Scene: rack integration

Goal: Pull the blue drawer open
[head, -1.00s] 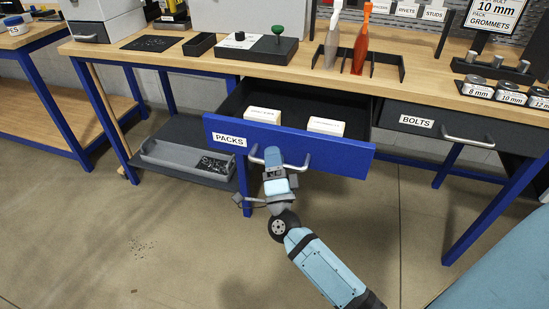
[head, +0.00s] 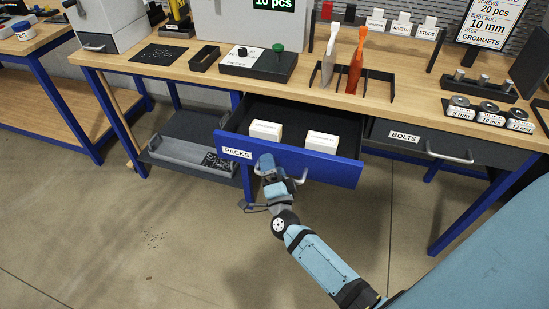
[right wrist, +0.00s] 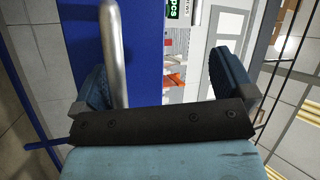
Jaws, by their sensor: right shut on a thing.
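The blue drawer (head: 315,166), labelled PACKS, stands pulled out under the workbench, with two white boxes (head: 266,131) (head: 322,142) in it. Its front also fills a strip of the right wrist view (right wrist: 146,45). Its metal handle (head: 302,177) is partly hidden by my right gripper (head: 266,163), which is shut on it near its left part. In the right wrist view the handle bar (right wrist: 113,55) runs down beside the left finger of the gripper (right wrist: 160,88). My left gripper is not in view.
A closed dark drawer labelled BOLTS (head: 385,132) is to the right. The wooden worktop (head: 310,93) holds tools, a control box and sockets. A grey tray (head: 180,155) sits on a low shelf at left.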

